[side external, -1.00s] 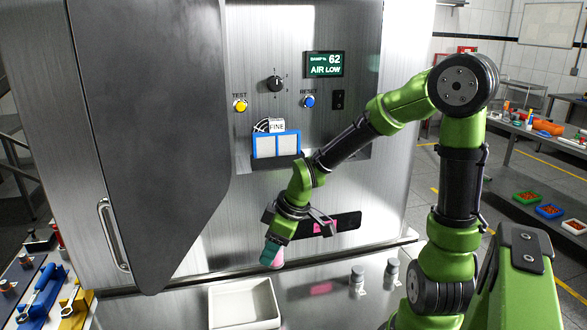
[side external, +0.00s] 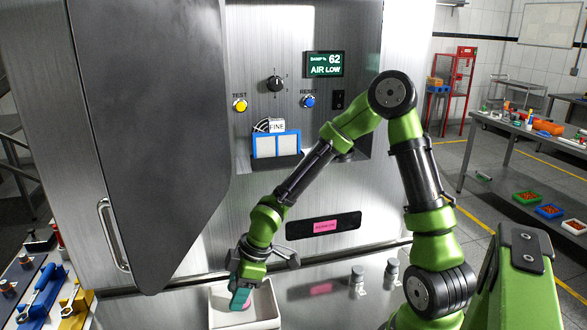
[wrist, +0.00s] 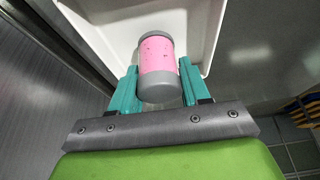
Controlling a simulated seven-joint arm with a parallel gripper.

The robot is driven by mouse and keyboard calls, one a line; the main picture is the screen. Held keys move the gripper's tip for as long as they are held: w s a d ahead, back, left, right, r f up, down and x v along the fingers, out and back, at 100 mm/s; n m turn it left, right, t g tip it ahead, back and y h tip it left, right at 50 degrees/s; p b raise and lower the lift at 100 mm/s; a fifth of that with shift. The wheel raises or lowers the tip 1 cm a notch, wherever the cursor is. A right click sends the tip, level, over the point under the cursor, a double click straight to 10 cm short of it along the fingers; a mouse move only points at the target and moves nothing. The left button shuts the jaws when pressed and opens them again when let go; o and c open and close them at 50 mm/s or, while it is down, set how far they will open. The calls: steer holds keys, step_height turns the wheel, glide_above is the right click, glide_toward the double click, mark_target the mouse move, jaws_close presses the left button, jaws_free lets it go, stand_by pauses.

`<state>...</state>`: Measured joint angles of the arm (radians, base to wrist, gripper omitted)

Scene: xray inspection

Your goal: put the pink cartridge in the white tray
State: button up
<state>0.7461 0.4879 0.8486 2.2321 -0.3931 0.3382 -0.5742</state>
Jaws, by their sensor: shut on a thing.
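The pink cartridge (wrist: 160,58), a pink cylinder with grey end caps, is between the teal fingers of my gripper (wrist: 158,88) in the wrist view. My gripper is shut on it. In the side view my gripper (side external: 240,298) is low at the white tray (side external: 218,318), and a bit of pink shows at its fingertips. The cartridge is over or inside the tray; whether it touches the tray floor I cannot tell. The tray's pale walls (wrist: 205,30) surround the cartridge's far end in the wrist view.
Two small grey bottles (side external: 357,280) stand to the right of the tray on the metal shelf. The steel cabinet with a dark door (side external: 150,130) rises behind. A slot with a pink label (side external: 325,227) is in its front. Tools on coloured holders (side external: 40,295) lie at the left.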

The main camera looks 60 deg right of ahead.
steer(key=shift+f, duration=0.65)
steer(key=o, duration=1.1)
steer(key=shift+f, duration=0.1)
steer(key=shift+s+d+r+m+t+h, duration=0.3)
steer(key=shift+s+r+m+t, duration=0.35)
steer(key=shift+s+r+m, duration=2.35)
steer(key=shift+s+d+r+m+t+h, duration=0.1)
steer(key=shift+s+d+r+m+t, duration=0.4)
steer(key=shift+s+r+m, duration=2.5)
steer(key=shift+s+d+r+m+t+h, duration=0.3)
steer(key=shift+s+r+t, duration=0.6)
steer(key=shift+r, duration=4.25)
